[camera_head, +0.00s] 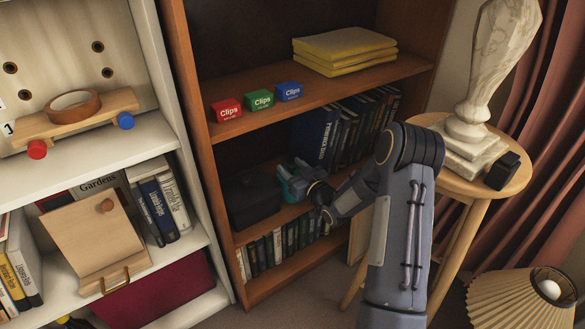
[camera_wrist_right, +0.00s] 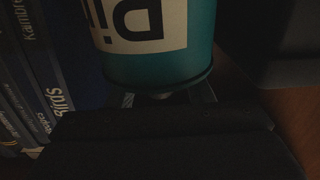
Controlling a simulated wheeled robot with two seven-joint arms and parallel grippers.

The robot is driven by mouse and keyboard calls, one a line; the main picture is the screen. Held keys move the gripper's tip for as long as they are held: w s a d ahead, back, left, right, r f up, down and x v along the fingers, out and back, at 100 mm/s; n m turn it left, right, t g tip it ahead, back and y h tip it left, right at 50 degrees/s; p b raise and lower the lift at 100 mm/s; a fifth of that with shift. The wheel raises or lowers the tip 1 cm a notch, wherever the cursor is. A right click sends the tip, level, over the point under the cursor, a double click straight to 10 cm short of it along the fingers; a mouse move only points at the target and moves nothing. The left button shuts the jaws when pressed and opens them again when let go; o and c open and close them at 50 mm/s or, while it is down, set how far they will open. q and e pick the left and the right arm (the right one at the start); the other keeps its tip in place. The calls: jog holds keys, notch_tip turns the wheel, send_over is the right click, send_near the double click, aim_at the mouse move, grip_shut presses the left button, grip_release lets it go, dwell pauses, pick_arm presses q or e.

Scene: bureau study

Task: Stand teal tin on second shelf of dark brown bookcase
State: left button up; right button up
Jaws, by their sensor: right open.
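The dark brown bookcase (camera_head: 178,75) stands in the middle of the head view. The teal tin (camera_head: 285,186) is on its shelf (camera_head: 262,228) with the black box and dark blue books, mostly hidden by my right gripper (camera_head: 294,181). In the right wrist view the tin (camera_wrist_right: 150,68) fills the top centre, with a white label and dark lettering. My right gripper's fingers (camera_wrist_right: 168,98) are open close at the tin's rim; whether they touch it is unclear. The tin looks upright, though its base contact is hidden. My left gripper is not in view.
A black box (camera_head: 250,198) is left of the tin; dark blue books (camera_head: 318,135) are behind and right. Clips boxes (camera_head: 259,99) and yellow folders (camera_head: 345,48) sit above. A round table (camera_head: 515,180) with a marble statue (camera_head: 490,70) stands right of my arm.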

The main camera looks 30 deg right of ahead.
jog(key=s+d+p, duration=0.1)
jog(key=s+p, duration=0.1)
jog(key=s, duration=0.9)
jog(key=s+a+r+m+g+h, duration=0.25)
jog(key=s+r+g, duration=0.3)
jog(key=r, duration=0.45)
jog(key=s+a+r+g+y, duration=0.1)
jog(key=s+a+g+y, duration=0.1)
jog(key=s+a, duration=0.5)
jog(key=s+a+r+g+y, duration=0.1)
jog(key=s+a+g, duration=0.4)
jog(key=s, duration=0.9)
jog(key=a+y, duration=0.1)
jog(key=a, duration=0.2)
jog(key=shift+s+a+y, duration=0.15)
jog(key=shift+a+y, duration=0.05)
jog(key=shift+y, duration=0.15)
jog(key=shift+r, duration=0.1)
notch_tip(320, 180, up, 34)
jog(key=p, duration=3.4)
